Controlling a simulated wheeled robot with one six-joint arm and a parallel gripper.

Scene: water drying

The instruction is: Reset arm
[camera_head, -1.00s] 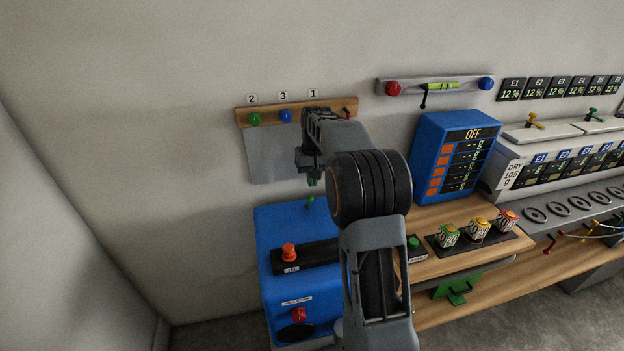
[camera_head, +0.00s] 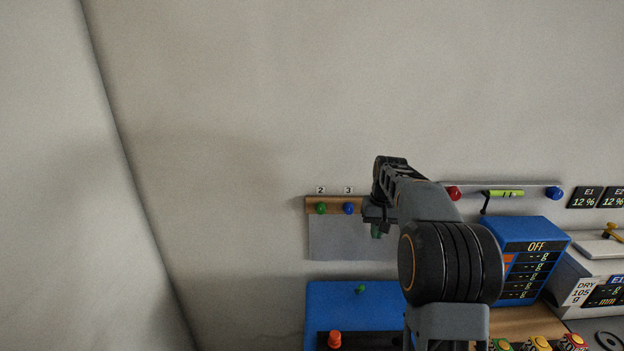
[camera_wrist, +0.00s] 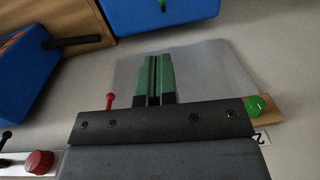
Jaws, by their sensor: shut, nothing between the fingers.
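My gripper (camera_wrist: 154,80) shows in the wrist view with its two green fingers closed together and nothing between them. In the head view my gripper (camera_head: 377,231) is mostly hidden behind my arm, in front of the wooden peg rail on the wall. The wooden rail (camera_head: 312,201) carries a green knob (camera_head: 321,209) and a blue knob (camera_head: 349,209) under labels 2 and 3. A grey sheet (camera_head: 340,238) hangs below it. In the wrist view the green knob (camera_wrist: 256,105) is right of my gripper and a red peg (camera_wrist: 110,101) is left.
A blue machine (camera_head: 335,300) with an orange button (camera_head: 335,339) stands below the rail. A blue display unit (camera_head: 536,234) reading OFF is to the right. A wall bar (camera_head: 470,188) holds a red knob, a yellow-green piece and a blue knob. The wall at upper left is bare.

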